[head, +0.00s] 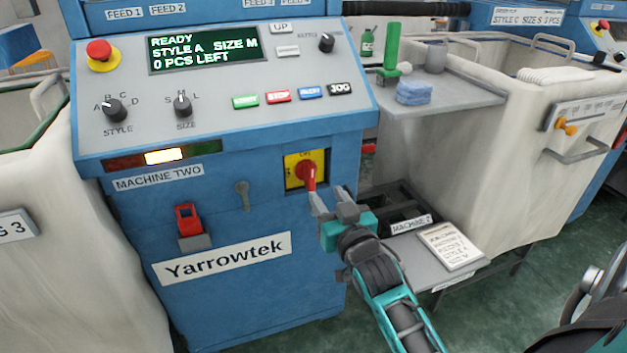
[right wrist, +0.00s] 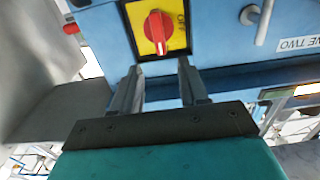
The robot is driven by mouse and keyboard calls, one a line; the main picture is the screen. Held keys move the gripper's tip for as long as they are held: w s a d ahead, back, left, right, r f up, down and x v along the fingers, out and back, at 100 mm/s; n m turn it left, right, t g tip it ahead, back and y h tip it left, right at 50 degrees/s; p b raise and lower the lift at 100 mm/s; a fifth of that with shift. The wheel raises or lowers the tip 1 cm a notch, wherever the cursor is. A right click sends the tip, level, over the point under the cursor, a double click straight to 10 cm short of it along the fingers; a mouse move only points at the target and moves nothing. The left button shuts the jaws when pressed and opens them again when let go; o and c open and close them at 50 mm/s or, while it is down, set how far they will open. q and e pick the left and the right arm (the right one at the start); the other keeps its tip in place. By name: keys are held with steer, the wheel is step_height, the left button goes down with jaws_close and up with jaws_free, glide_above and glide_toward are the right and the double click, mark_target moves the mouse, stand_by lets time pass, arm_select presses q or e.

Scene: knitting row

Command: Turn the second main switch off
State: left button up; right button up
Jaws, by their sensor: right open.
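The main switch is a red rotary handle (head: 308,175) on a yellow plate (head: 292,181), on the front of the blue machine labelled MACHINE TWO (head: 158,178). In the head view the handle's grip points roughly down. My right gripper (head: 333,202) is just below the handle, its fingers open. In the right wrist view the handle (right wrist: 158,27) lies just beyond the gap between the open fingertips (right wrist: 158,72), with nothing between them. Whether a finger touches the handle I cannot tell. My left gripper is not in view.
The display (head: 203,50) reads READY, 0 PCS LEFT. A red emergency button (head: 101,52) and several knobs sit on the panel. A side shelf (head: 450,98) and bin (head: 545,110) stand right.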

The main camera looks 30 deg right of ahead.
mark_target(313, 175)
steer(key=b+x, duration=0.2)
steer(key=x, duration=0.7)
jaws_close()
